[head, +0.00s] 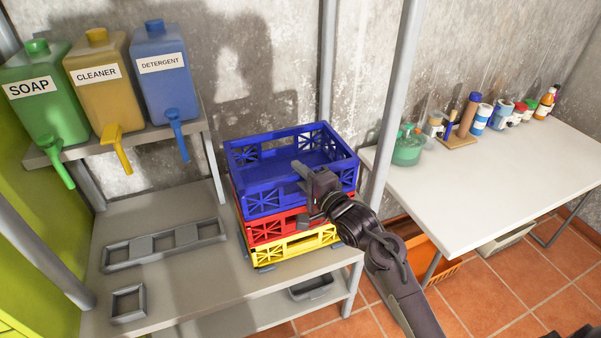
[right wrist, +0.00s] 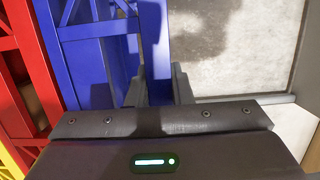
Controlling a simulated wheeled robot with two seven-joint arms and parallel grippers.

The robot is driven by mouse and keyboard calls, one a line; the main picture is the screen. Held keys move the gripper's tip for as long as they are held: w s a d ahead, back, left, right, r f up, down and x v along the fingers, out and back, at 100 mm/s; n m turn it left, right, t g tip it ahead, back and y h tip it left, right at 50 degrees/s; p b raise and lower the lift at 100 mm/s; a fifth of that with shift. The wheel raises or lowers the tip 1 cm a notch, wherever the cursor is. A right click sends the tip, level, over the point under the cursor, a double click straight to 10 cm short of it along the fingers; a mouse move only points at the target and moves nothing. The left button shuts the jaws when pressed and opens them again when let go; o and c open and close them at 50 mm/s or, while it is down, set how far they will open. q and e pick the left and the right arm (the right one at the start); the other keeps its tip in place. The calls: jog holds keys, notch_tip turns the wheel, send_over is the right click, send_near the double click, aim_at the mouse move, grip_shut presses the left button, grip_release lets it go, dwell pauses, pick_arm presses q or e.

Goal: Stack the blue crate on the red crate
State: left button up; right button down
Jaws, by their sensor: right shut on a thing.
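The blue crate (head: 265,188) is at the top of a pile on the grey shelf bench, directly above the red crate (head: 272,228). Under the red crate is a yellow crate (head: 295,247). The blue crate looks level and roughly lined up with the red one; I cannot tell whether it rests fully on it. My right gripper (head: 306,178) is at the blue crate's near right side. In the right wrist view its fingers (right wrist: 158,88) are on both sides of a blue wall (right wrist: 153,40), and the red crate (right wrist: 28,65) shows at the left. My left gripper is not in view.
Soap, cleaner and detergent dispensers (head: 97,80) stand on a raised shelf at left. Grey frames (head: 165,243) lie on the bench (head: 200,285). A white table (head: 480,170) with bottles is at right; an orange bin (head: 443,268) is below.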

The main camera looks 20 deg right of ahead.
jog(key=c, duration=1.2)
grip_release()
jog(key=shift+f, duration=0.1)
